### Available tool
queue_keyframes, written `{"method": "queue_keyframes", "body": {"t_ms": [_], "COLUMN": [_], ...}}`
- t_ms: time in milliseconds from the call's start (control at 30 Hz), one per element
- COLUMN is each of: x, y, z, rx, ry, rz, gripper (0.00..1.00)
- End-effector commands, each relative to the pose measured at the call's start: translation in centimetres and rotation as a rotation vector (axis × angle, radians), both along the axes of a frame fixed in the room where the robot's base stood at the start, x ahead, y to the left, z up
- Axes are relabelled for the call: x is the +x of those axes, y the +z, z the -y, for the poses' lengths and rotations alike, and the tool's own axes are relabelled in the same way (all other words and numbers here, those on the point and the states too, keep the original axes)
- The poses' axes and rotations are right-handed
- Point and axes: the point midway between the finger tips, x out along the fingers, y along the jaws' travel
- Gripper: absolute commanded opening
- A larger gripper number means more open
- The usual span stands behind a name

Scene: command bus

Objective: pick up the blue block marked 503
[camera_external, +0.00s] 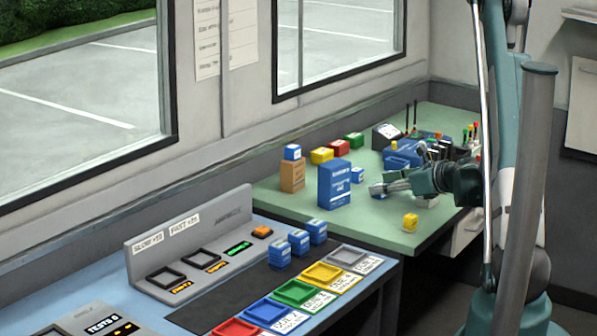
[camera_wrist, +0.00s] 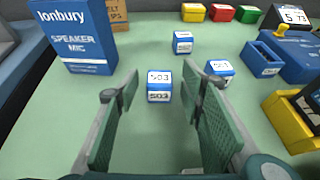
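The blue block marked 503 (camera_wrist: 159,86) has a white labelled top and sits on the green table in the wrist view. My gripper (camera_wrist: 166,98) is open, with its two green-padded fingers on either side of the view. The block lies ahead, between the fingertips, with gaps on both sides and nothing held. In the external view my gripper (camera_external: 388,188) is low over the green table, right of the tall blue box. I cannot make out the 503 block there; the gripper may hide it.
Another labelled blue block (camera_wrist: 220,70) stands close to the right fingertip. A further one (camera_wrist: 182,43) is behind. The tall blue speaker mic box (camera_wrist: 75,35) stands left. A blue bin (camera_wrist: 285,58) and yellow holder (camera_wrist: 290,122) are right. A yellow block (camera_external: 410,222) sits near the table edge.

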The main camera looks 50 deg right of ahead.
Motion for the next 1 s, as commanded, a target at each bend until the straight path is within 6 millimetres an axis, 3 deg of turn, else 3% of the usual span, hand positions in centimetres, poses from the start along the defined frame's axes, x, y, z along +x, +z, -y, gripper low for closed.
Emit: {"method": "queue_keyframes", "body": {"t_ms": [600, 833, 1000], "x": [0.39, 0.39, 0.39], "y": [-0.12, -0.12, -0.12], "z": [0.00, 0.00, 0.00], "rx": [0.000, 0.000, 0.000], "ry": [0.000, 0.000, 0.000], "rz": [0.000, 0.000, 0.000], "gripper": [0.39, 0.11, 0.09]}}
